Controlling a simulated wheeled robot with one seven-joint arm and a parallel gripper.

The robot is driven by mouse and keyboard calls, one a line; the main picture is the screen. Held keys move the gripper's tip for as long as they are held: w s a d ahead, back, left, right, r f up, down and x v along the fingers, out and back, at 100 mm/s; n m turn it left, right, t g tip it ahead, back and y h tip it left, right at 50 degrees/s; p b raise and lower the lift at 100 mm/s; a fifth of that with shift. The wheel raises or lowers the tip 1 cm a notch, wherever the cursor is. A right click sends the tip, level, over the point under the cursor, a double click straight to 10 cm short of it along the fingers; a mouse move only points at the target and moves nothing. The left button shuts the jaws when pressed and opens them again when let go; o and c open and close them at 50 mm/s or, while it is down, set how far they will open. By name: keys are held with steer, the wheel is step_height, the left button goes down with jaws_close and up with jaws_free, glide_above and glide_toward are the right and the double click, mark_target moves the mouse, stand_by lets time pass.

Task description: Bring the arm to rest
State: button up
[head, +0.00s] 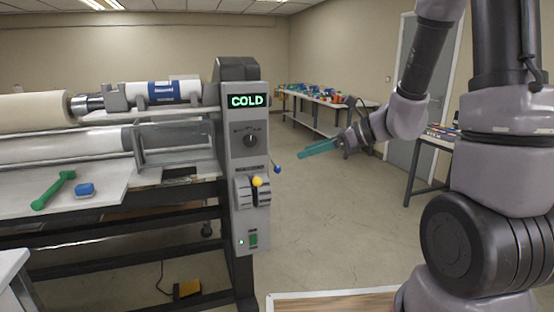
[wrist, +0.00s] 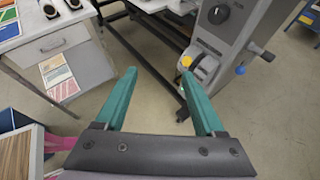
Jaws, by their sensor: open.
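My gripper (head: 318,148) is in the right half of the head view, held in the air to the right of the laminator's control column. Its teal fingers also show in the wrist view (wrist: 160,100), spread apart with only floor between them. It is open and empty. My arm is bent, with the forearm reaching down and left to the gripper. The laminator (head: 240,150) stands at the left, its display (head: 248,101) reading COLD. A yellow-knobbed lever (head: 257,181) and a blue-knobbed lever (head: 277,169) are on its column, apart from my gripper.
A table of colourful items (head: 320,97) stands at the back. A drawer cabinet (wrist: 50,45) shows in the wrist view. The floor right of the laminator is clear.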

steer(key=s+d+r+n+t+h, duration=0.1)
steer(key=s+d+r+n+h, duration=0.4)
steer(key=n, duration=0.4)
steer(key=s+d+r+n+t+h, duration=0.1)
steer(key=s+d+r+n+h, duration=0.4)
steer(key=s+d+r+n, duration=0.2)
step_height(320, 180, up, 3)
steer(key=s+n, duration=0.2)
steer(key=n, duration=0.1)
steer(key=shift+d, duration=0.15)
steer(key=shift+w+f, duration=0.15)
